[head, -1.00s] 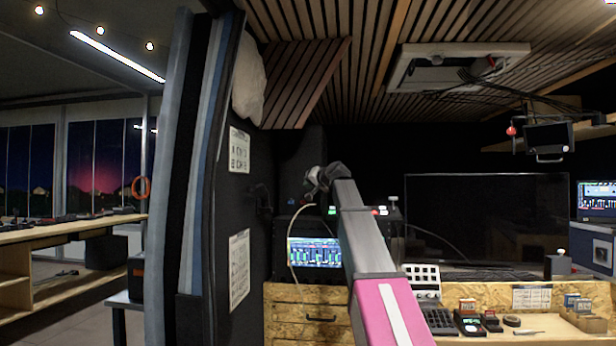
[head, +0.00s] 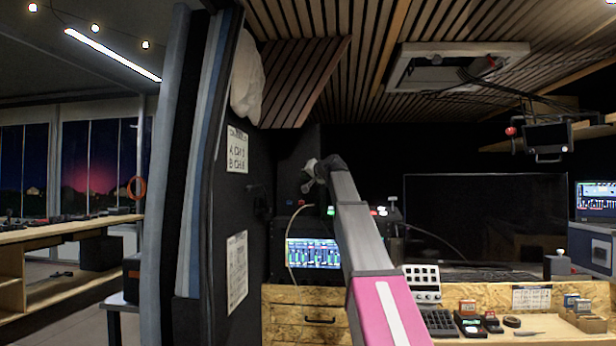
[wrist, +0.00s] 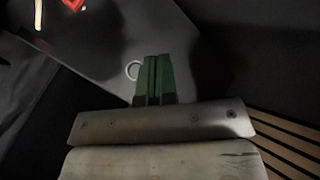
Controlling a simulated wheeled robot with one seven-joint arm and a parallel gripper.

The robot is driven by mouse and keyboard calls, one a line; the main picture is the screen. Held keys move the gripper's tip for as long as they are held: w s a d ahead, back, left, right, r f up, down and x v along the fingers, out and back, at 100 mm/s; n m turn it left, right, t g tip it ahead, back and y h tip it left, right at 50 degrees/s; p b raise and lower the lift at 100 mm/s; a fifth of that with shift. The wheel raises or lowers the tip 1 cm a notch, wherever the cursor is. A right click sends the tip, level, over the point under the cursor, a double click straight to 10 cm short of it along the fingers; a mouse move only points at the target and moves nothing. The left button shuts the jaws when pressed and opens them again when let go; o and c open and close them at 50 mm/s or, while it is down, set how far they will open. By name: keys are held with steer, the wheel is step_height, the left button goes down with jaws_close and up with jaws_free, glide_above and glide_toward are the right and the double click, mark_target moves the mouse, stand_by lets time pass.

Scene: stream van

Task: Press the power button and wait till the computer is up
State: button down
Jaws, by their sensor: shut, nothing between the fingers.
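In the wrist view the two green fingers of my gripper (wrist: 154,78) are shut together with nothing between them. A pale ring (wrist: 132,70), which looks like a round button's rim, shows on a dark surface just left of the fingertips, partly behind them. I cannot tell whether they touch it. In the head view my arm reaches up toward the dark back wall and its fingertips cannot be made out. The large monitor (head: 485,215) at the right is dark. A smaller screen (head: 313,253) below my arm is lit with coloured graphics. Which unit is the computer is not clear.
A wooden desk (head: 450,293) with a keypad, card boxes and small devices runs along the lower right. A lit laptop-like screen (head: 596,200) stands at the far right. A small camera monitor (head: 547,138) hangs from above. A dark padded wall panel (head: 195,180) stands left.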

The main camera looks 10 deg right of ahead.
steer(key=w+d, duration=0.1)
steer(key=w, duration=0.5)
steer(key=shift+w+d, duration=0.35)
steer(key=shift+d, duration=0.05)
stand_by(1.7)
steer(key=shift+w+d, duration=0.15)
steer(key=shift+w, duration=0.25)
steer(key=shift+w+d, duration=0.1)
steer(key=shift+w, duration=0.35)
stand_by(0.6)
steer(key=shift+s, duration=0.1)
steer(key=shift+s+a, duration=0.25)
steer(key=shift+s, duration=0.5)
steer(key=s, duration=0.2)
steer(key=s+a, duration=0.1)
steer(key=s, duration=0.1)
steer(key=shift+s+a, duration=0.15)
steer(key=shift+s, duration=0.25)
